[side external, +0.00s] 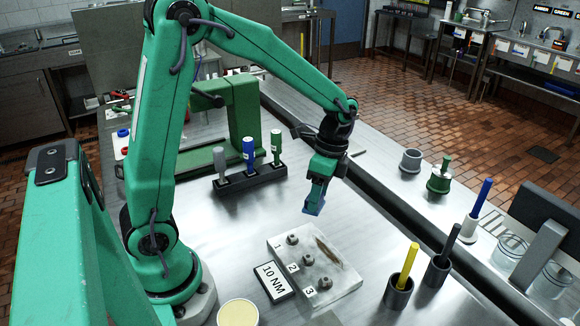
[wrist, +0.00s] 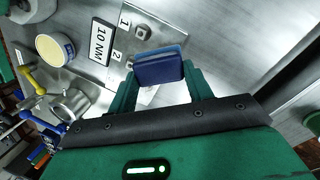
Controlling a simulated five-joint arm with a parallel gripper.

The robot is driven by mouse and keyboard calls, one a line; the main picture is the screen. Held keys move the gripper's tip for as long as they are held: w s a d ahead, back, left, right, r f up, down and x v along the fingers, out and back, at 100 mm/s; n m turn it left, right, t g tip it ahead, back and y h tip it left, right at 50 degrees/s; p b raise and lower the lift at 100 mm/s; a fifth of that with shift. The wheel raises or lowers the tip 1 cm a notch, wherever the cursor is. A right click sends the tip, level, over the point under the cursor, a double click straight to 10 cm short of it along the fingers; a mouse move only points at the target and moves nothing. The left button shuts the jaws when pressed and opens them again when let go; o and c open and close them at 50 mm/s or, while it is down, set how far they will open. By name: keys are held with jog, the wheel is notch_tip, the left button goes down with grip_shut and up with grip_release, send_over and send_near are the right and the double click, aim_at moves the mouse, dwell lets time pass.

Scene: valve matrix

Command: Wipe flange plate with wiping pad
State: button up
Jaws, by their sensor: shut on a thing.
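My gripper (side external: 319,185) is shut on a blue wiping pad (side external: 314,204) and holds it in the air above and behind the flange plate. In the wrist view the pad (wrist: 159,66) sits between the two green fingers of my gripper (wrist: 160,80). The flange plate (side external: 340,290) is a pale square plate on the steel table. It carries bolts beside labels 1, 2 and 3, and a brown smear (side external: 328,251) near its far right part. In the wrist view the pad and gripper hide much of the plate (wrist: 128,42).
A "10 NM" sign (side external: 273,283) stands at the plate's left, near a round tub of yellowish stuff (side external: 238,313). A black rack (side external: 250,178) with several tools stands behind. Yellow (side external: 405,270) and dark (side external: 443,250) handled tools in holders stand right. The table between rack and plate is clear.

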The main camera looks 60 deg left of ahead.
jog(key=shift+f, duration=0.1)
jog(key=shift+f, duration=3.65)
jog(key=shift+d+f, duration=0.25)
jog(key=shift+c, duration=0.2)
jog(key=shift+d+f, duration=0.15)
jog(key=shift+d, duration=0.25)
jog(key=shift+y, duration=0.3)
jog(key=shift+d, duration=5.45)
jog(key=shift+a, duration=6.1)
jog(key=shift+a+r, duration=0.1)
jog(key=shift+r, duration=4.1)
